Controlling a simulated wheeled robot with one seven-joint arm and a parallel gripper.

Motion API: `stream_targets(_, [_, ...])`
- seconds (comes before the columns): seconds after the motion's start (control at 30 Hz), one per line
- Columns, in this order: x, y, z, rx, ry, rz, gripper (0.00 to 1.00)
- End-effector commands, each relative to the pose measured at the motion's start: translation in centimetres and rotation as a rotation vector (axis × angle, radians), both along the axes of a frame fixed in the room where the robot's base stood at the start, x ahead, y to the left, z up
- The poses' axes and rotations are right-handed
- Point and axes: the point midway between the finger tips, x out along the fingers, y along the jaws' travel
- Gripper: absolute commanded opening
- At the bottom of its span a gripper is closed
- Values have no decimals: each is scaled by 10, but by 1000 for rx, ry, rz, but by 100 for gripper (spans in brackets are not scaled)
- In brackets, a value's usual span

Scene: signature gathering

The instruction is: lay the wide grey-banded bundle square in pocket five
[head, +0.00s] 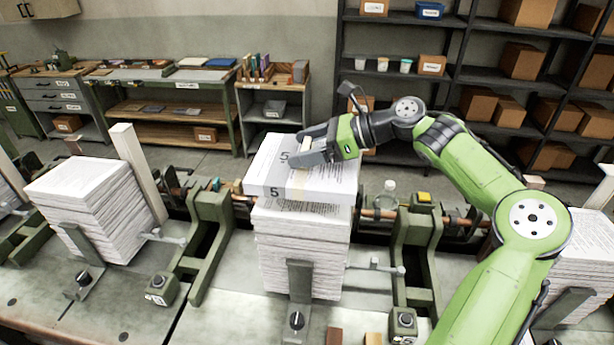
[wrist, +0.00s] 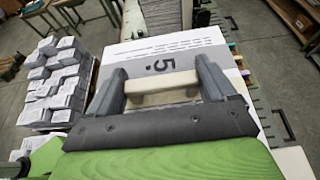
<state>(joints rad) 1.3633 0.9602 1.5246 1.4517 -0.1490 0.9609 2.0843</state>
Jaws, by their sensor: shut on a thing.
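The wide bundle (head: 325,178) is a thick block of white printed paper with a grey band and a "5" on its top and front edge. In the wrist view the bundle (wrist: 190,42) fills the space ahead of my gripper. My gripper (head: 300,150) is above its top, with the fingers (wrist: 160,72) shut on a cream bar there. The bundle sits over a white paper stack (head: 300,245) in the middle pocket and overhangs it at the left. It looks slightly turned against the stack. I cannot tell whether the two touch.
Green frame posts (head: 207,235) stand left and right of the middle stack, with a metal clamp (head: 299,280) in front. Another stack (head: 90,205) is at the left beside an upright board (head: 137,172). A clear bottle (head: 388,192) stands right of the bundle.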

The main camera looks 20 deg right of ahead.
Motion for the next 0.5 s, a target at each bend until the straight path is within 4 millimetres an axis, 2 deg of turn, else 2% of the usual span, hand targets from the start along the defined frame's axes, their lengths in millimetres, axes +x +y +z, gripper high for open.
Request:
stream_targets(0.03, [0, 1, -9, 2, -1, 2, 28])
stream_targets(0.37, [0, 1, -56, 3, -3, 1, 28])
stream_targets(0.5, [0, 0, -61, 1, -6, 1, 28])
